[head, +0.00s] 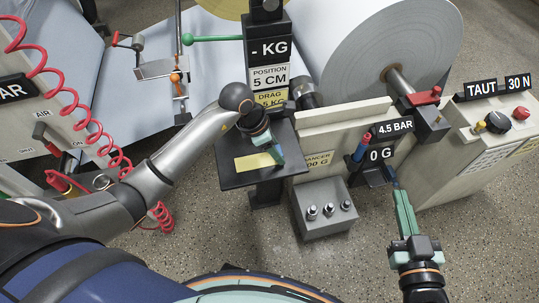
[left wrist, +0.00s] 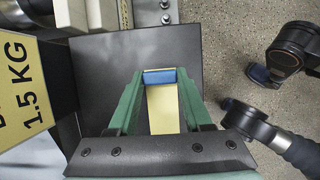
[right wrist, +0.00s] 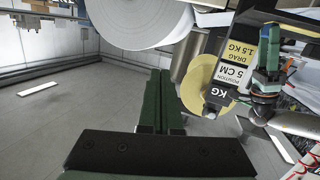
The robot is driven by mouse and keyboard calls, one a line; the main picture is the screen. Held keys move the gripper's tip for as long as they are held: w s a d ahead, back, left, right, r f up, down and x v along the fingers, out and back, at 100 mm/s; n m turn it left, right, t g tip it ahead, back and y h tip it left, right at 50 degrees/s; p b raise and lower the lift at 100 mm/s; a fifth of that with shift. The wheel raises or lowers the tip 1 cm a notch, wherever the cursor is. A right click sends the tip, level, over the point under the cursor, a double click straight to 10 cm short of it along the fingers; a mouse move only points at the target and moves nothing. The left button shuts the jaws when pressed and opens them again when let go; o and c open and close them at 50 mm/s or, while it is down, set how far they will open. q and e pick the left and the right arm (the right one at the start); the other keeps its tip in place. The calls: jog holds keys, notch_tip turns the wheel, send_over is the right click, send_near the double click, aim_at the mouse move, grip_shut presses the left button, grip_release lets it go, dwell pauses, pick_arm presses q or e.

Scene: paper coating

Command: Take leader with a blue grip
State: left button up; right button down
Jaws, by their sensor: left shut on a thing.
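The leader is a pale yellow strip (left wrist: 163,110) with a blue grip (left wrist: 160,76) at its end. In the left wrist view the blue grip lies between my green fingertips. In the head view the yellow strip (head: 253,162) shows over the dark tray (head: 234,180), beside my left gripper (head: 277,153). My left gripper is shut on the blue grip, low over the tray. I cannot tell whether the strip touches the tray. My right gripper (head: 399,190) is shut and empty at the right, apart from the leader; its fingers also show together in the right wrist view (right wrist: 162,85).
A large paper roll (head: 375,60) stands behind. A grey box with several knobs (head: 325,212) sits right of the tray. A stand labelled 0 G (head: 372,176) is near my right fingertips. A control cabinet (head: 480,135) is at right. The floor in front is clear.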

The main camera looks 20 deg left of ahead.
pick_arm(q)
grip_shut()
jog(key=shift+r, duration=0.1)
